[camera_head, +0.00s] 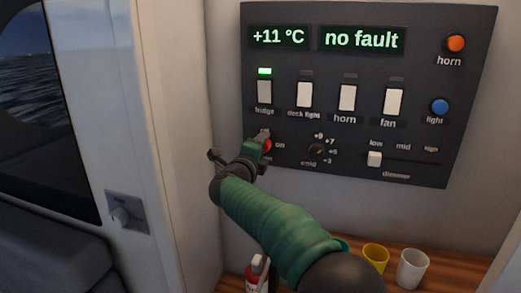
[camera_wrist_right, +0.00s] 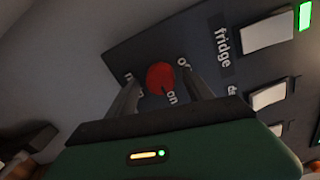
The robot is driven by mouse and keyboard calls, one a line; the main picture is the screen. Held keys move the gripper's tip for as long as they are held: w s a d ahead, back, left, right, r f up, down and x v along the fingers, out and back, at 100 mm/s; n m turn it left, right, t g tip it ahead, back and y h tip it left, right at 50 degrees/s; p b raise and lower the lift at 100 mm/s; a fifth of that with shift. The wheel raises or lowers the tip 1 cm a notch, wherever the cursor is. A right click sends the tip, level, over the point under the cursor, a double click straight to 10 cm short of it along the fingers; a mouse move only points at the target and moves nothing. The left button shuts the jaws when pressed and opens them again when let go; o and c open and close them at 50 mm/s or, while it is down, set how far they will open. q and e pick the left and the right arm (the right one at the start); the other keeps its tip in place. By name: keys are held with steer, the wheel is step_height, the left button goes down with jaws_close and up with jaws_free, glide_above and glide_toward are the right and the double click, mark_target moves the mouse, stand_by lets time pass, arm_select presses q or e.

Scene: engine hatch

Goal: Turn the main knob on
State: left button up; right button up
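The main knob is a round red knob (camera_wrist_right: 160,78) on the dark panel, seen between my right gripper's fingers in the right wrist view. In the head view only a sliver of the red knob (camera_head: 268,145) shows, beside the "on" label; my gripper hides the rest. My right gripper (camera_head: 259,141) is at the panel's lower left. In the right wrist view its two fingers (camera_wrist_right: 160,86) stand apart, one on each side of the knob, with visible gaps; I cannot tell whether they touch it. The knob's pointer direction is not clear. My left gripper is not in view.
The panel (camera_head: 220,0) is not fully bare: above the knob are the fridge switch (camera_head: 264,92) with a lit green lamp and several other switches. Cups (camera_head: 411,269) and a red-white bottle (camera_head: 257,273) stand below.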

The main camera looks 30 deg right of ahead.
steer(key=b+v, duration=0.1)
steer(key=v, duration=1.5)
steer(key=shift+s+a+b, duration=0.25)
steer(key=shift+a+b, duration=0.1)
steer(key=shift+b, duration=0.05)
steer(key=shift+f, duration=0.15)
